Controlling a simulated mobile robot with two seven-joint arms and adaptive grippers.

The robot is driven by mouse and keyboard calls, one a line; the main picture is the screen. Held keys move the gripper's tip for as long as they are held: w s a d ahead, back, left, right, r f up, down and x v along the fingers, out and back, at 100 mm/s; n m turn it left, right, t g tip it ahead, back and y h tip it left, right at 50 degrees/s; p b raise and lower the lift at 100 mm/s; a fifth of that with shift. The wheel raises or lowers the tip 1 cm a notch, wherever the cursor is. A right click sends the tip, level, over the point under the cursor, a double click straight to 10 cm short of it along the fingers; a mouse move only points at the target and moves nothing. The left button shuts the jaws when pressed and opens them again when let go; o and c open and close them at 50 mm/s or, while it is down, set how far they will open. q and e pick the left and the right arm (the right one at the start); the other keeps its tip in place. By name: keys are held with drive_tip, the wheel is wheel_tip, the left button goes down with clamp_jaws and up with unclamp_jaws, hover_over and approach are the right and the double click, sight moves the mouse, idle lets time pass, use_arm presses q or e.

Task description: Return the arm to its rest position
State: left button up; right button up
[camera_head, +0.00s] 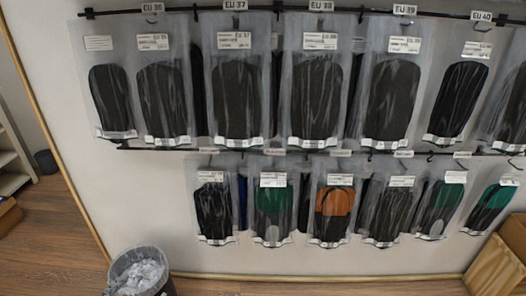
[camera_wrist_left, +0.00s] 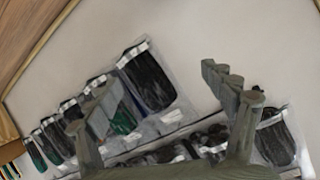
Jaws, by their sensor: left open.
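My left gripper (camera_wrist_left: 160,80) shows in the left wrist view. Its two grey-green fingers stand wide apart, and nothing is held between them. Behind the fingers, the bagged insoles on the wall appear tilted and partly hidden. One bagged black insole (camera_wrist_left: 148,82) shows between the fingers, apparently farther back. Another bagged black insole (camera_wrist_left: 275,140) is seen beside the right finger. Neither of my grippers is in the head view, and my right gripper is in neither view.
Two rows of bagged insoles, upper (camera_head: 319,95) and lower (camera_head: 333,205), hang from dark rails (camera_head: 180,10) with EU size tags. A bin (camera_head: 140,272) with crumpled plastic stands bottom left. A wooden box (camera_head: 497,265) is bottom right. Shelves (camera_head: 12,160) are at the left edge.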

use_arm(q)
drive_tip(key=s+a+f+g+y, duration=0.3)
drive_tip(key=s+a+f+g, duration=0.2)
drive_tip(key=s+a, duration=0.25)
drive_tip(key=s+a+f+g+y, duration=0.2)
drive_tip(key=s+a+f+g, duration=0.3)
drive_tip(key=a, duration=0.3)
drive_tip(key=s+d+f+n+h, duration=0.1)
drive_tip(key=s+d+f, duration=0.1)
drive_tip(key=d, duration=0.7)
drive_tip(key=s+d+f+n+h, duration=0.2)
drive_tip(key=d+f, duration=0.1)
drive_tip(key=d, duration=0.7)
drive_tip(key=shift+s+f+n, duration=0.2)
drive_tip(key=shift+f+n, duration=0.1)
drive_tip(key=shift+f, duration=0.1)
